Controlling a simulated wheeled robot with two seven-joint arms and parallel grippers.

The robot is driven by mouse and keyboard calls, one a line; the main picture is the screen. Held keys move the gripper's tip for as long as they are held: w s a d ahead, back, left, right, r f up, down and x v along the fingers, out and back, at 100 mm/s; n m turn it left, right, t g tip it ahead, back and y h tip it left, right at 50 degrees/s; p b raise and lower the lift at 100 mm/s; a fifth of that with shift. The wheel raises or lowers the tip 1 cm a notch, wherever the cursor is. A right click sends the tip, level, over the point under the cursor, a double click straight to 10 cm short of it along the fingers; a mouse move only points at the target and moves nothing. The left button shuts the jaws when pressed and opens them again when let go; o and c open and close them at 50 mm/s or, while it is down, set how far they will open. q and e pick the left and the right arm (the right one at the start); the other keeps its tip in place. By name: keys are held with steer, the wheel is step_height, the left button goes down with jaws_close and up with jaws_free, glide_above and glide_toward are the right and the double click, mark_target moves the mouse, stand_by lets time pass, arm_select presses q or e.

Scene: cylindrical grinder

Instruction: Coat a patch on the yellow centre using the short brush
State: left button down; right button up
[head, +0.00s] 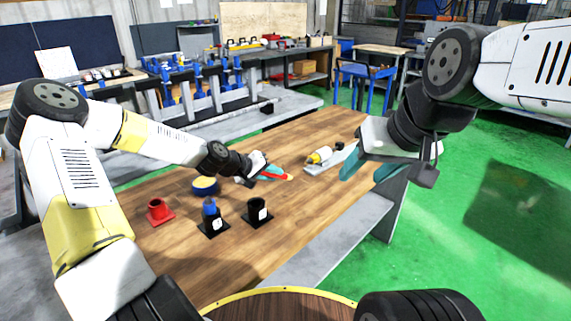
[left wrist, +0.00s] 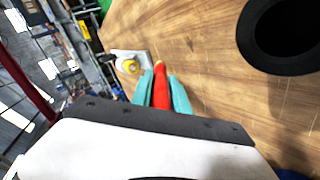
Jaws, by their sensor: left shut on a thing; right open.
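My left gripper (head: 272,174) is shut on the red short brush (left wrist: 161,88), just above the wooden table. In the left wrist view the brush lies between the two teal fingers, with its tan tip pointing away from me. The yellow centre (head: 321,155) lies on a grey-white plate (head: 335,160), right of and beyond the brush in the head view. It also shows in the left wrist view (left wrist: 128,66), ahead and left of the brush tip, apart from it. My right gripper (head: 368,168) is open and empty over the table's right edge.
A round tub with a yellow top (head: 205,185), a red holder (head: 159,210), a black holder with a blue item (head: 211,216) and an empty-looking black holder (head: 257,212) stand on the wooden table (head: 300,215). Its near middle is clear. A grey bench lies beyond.

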stand_by(0.3)
arm_select(q)
steer(key=shift+w+d, duration=0.7)
steer(key=shift+w, duration=0.25)
steer(key=shift+w+d, duration=0.75)
steer(key=shift+w, duration=0.2)
steer(key=shift+w+d, duration=0.7)
steer(key=shift+w, duration=0.25)
steer(key=shift+w+d, duration=0.9)
steer(key=shift+d, duration=0.15)
steer(key=shift+r, duration=0.1)
steer(key=shift+r, duration=1.95)
steer(key=shift+f, duration=0.1)
steer(key=shift+w+f, duration=0.1)
steer(key=shift+f, duration=1.8)
